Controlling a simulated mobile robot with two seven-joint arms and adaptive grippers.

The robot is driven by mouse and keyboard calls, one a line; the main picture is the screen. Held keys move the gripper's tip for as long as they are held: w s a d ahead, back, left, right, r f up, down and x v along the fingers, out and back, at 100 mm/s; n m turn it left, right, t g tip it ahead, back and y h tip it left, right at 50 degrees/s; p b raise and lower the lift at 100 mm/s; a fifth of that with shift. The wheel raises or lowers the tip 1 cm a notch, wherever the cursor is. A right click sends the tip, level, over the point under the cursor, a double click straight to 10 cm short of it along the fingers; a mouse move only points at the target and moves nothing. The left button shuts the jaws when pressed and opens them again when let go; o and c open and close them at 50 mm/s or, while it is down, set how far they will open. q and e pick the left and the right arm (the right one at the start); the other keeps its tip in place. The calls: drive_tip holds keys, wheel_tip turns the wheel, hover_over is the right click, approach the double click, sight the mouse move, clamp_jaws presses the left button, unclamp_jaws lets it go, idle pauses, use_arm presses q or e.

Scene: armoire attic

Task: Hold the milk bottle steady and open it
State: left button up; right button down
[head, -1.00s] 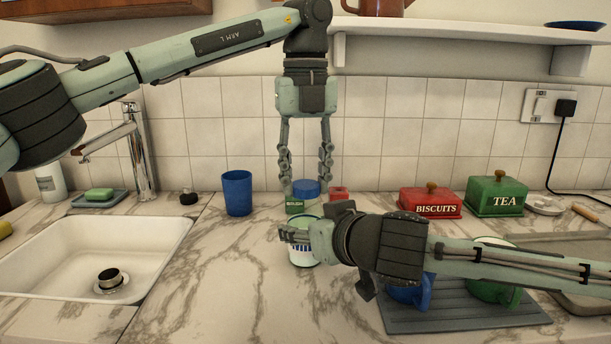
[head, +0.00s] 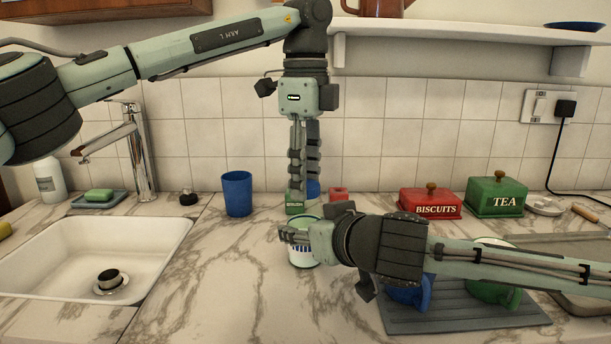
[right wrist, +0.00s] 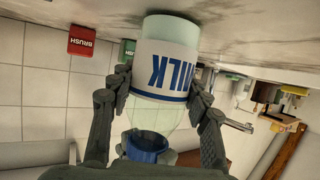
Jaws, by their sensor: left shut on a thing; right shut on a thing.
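The milk bottle (head: 304,256) stands upright on the marble counter. It is clear glass with a white label and blue lettering, and shows upside down in the right wrist view (right wrist: 168,68). My right gripper (head: 287,236) is shut around the bottle's body; its fingers show on both sides of the glass in the right wrist view (right wrist: 163,95).
A blue cup (head: 237,193) stands left of the bottle, beside the sink (head: 60,262). A small green box (head: 295,201) and red box (head: 339,194) stand behind the bottle. Mugs (head: 492,291) on a grey mat (head: 440,318) lie under my right arm. Red (head: 431,203) and green (head: 497,195) tins stand right.

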use_arm(q)
drive_tip(key=shift+r, duration=0.15)
drive_tip(key=shift+r, duration=0.95)
drive_tip(key=shift+r, duration=2)
use_arm(e)
drive_tip(key=c, duration=0.6)
unclamp_jaws()
drive_tip(key=shift+c, duration=0.2)
drive_tip(key=v, duration=0.7)
drive_tip(key=shift+s+d, duration=0.1)
drive_tip(key=shift+s, duration=0.05)
use_arm(q)
drive_tip(key=shift+f, duration=0.1)
use_arm(e)
drive_tip(key=shift+s, duration=0.15)
